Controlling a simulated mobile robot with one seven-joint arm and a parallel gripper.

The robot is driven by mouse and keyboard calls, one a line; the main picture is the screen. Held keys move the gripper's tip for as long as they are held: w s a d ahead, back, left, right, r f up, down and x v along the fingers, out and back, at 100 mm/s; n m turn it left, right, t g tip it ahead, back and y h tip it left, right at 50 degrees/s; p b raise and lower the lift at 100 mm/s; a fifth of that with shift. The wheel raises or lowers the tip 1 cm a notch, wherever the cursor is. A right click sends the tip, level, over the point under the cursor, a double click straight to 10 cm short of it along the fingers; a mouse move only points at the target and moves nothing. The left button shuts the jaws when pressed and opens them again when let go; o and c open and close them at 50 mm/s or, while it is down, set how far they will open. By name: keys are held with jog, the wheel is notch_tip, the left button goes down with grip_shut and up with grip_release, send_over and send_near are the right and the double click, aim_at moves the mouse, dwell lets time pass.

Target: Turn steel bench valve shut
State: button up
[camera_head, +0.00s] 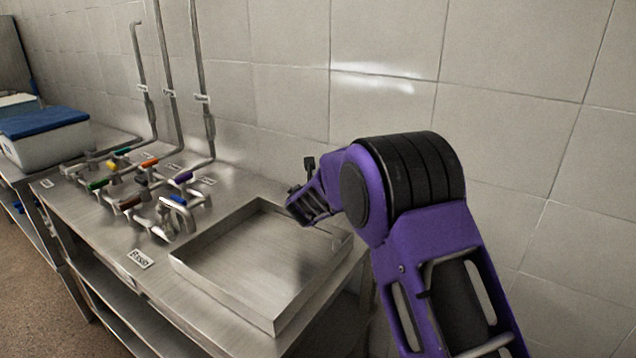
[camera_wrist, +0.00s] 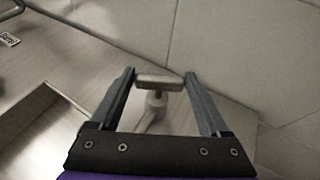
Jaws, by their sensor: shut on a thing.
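The steel bench valve shows in the wrist view as a pale grey bar handle (camera_wrist: 158,81) on a short round stem (camera_wrist: 156,103). The handle lies crosswise between the fingertips of my gripper (camera_wrist: 160,76), which is shut on its two ends. In the head view my gripper (camera_head: 306,203) reaches down past the far right side of the basin, near the wall. The valve is hidden there behind my gripper and arm. How far the valve is turned cannot be told.
A shallow steel basin (camera_head: 225,296) sits left of my gripper. Further left are several coloured valves on pipes, such as a purple handle (camera_head: 183,177), and a curved tap (camera_head: 178,212). A blue-lidded box (camera_head: 45,122) stands far left. The tiled wall (camera_head: 290,100) is close behind.

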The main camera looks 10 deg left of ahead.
jog(key=h+p, duration=0.1)
jog(key=m+p, duration=0.1)
jog(key=m+h+p, duration=0.1)
jog(key=shift+a+r+h+p, duration=0.3)
jog(key=shift+p, duration=0.05)
jog(key=shift+f+m+h+p, duration=0.25)
jog(key=shift+m+h+p, duration=0.4)
jog(key=shift+m+h, duration=0.45)
jog(key=shift+a+m+h, duration=0.1)
jog(key=shift+m+h, duration=0.4)
jog(key=shift+h, duration=0.1)
jog(key=shift+g, duration=0.3)
jog(key=o, duration=1.2)
jog(key=v, duration=1.7)
jog(key=shift+s+a+r, duration=0.1)
jog(key=shift+a, duration=0.2)
